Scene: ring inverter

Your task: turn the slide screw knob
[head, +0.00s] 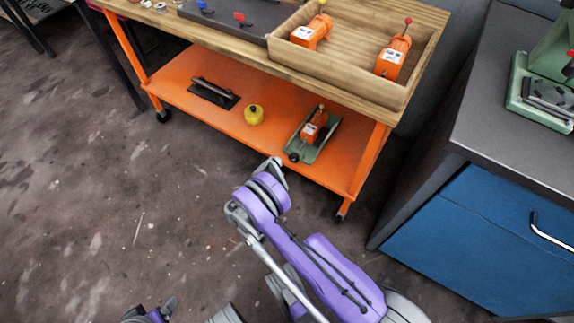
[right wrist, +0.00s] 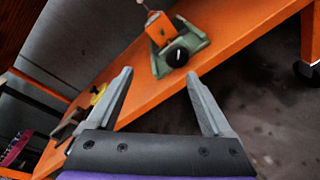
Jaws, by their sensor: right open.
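A green slide base (head: 322,147) carries an orange unit (head: 314,127) on the orange lower shelf of the cart. Its round black screw knob (head: 293,157) faces the front. In the right wrist view the knob (right wrist: 178,56) shows just beyond the fingertips, with the green base (right wrist: 195,43) and orange unit (right wrist: 158,29) behind it. My right gripper (right wrist: 160,74) is open and empty, its fingers spread to either side below the knob, apart from it. In the head view its tip (head: 277,164) is close to the knob. Part of my left gripper (head: 160,310) shows at the bottom edge, mostly cut off.
A yellow round object (head: 253,115) and a black plate with a handle (head: 212,93) lie on the shelf (head: 185,70). The wooden tabletop above holds a tray (head: 350,75) with two orange units. A blue cabinet (head: 480,240) stands at right. The floor in front is clear.

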